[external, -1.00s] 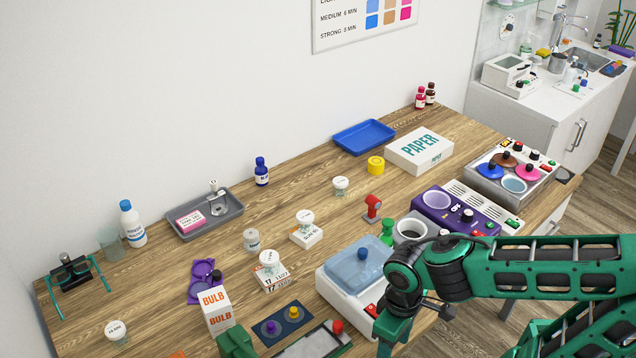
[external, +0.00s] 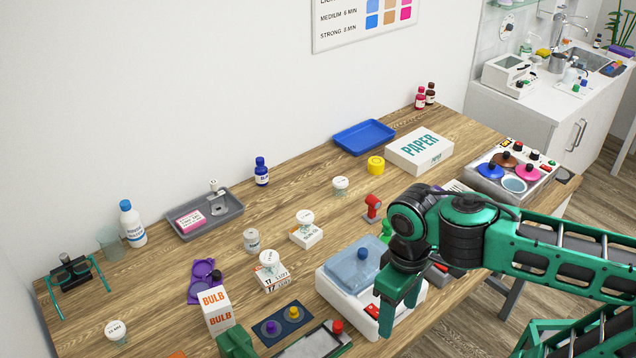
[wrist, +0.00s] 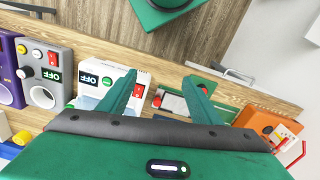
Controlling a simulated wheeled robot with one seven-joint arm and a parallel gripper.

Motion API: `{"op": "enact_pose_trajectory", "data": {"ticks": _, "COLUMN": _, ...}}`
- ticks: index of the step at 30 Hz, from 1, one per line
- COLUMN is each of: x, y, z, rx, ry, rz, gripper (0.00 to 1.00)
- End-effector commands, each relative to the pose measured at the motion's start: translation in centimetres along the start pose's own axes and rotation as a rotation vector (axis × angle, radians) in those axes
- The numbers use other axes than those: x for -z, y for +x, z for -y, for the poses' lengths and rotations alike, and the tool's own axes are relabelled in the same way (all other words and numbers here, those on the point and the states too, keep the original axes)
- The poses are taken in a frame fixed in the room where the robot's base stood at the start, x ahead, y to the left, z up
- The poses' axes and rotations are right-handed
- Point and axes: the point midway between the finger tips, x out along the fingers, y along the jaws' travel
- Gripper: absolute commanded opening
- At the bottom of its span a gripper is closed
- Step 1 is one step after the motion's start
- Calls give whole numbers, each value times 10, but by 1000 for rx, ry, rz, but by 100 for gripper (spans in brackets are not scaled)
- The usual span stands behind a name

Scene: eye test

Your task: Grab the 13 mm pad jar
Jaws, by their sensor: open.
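Several small white-lidded jars with printed lids stand on the wooden bench; the print is too small for me to tell which reads 13 mm. One jar (external: 116,331) is at the front left. Another jar (external: 270,262) stands on a small labelled box, and a third jar (external: 305,219) stands on a white box behind it. A further jar (external: 340,186) stands farther back on the bench. My gripper (external: 400,306) is open and empty, fingers down, at the right front of the blue-lidded white device. In the wrist view the gripper (wrist: 160,79) has nothing between its fingers; no jar is recognizable there.
A white device with a blue lid (external: 356,270) stands between my gripper and the jars. A BULB box (external: 217,310), a grey tray (external: 180,226) and a red stand (external: 373,206) are nearby.

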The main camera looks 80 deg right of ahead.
Motion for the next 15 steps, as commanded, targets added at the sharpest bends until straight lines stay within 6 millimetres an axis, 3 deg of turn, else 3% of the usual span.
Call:
{"op": "enact_pose_trajectory", "data": {"ticks": 8, "x": 43, "y": -9, "z": 10, "rx": -40, "ry": 144, "rz": 7, "gripper": 58}}
{"op": "enact_pose_trajectory", "data": {"ticks": 11, "x": 66, "y": -11, "z": 14, "rx": -53, "ry": 215, "rz": 13, "gripper": 58}}
{"op": "enact_pose_trajectory", "data": {"ticks": 15, "x": 111, "y": -10, "z": 19, "rx": -64, "ry": 344, "rz": 28, "gripper": 58}}
